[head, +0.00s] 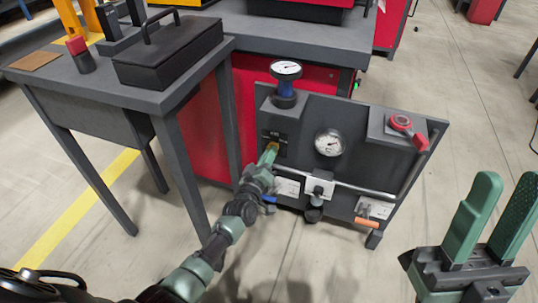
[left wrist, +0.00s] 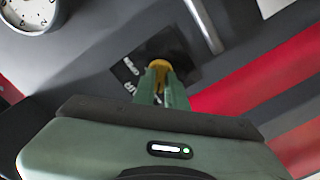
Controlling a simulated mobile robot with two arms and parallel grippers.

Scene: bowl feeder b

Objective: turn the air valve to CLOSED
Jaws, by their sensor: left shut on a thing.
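A grey upright panel (head: 345,118) carries gauges and fittings. On its left side is a small black label plate (head: 283,136) with a yellow valve knob on it. My left gripper (head: 268,154) is shut on this knob. In the left wrist view the yellow knob (left wrist: 163,64) sits between the green fingertips, in front of the black plate (left wrist: 128,70) with white lettering. The lettering is too small and tilted to read, and the fingers hide much of the knob, so its setting cannot be told. My right gripper (head: 506,190) is open and empty at the lower right, apart from the panel.
The panel also bears a round gauge (head: 328,142), an upper gauge (head: 286,69), a red handle (head: 402,122), a metal pipe (head: 340,185) and an orange handle (head: 367,222). A dark table (head: 150,98) with a black case (head: 168,50) stands left. Floor at right is clear.

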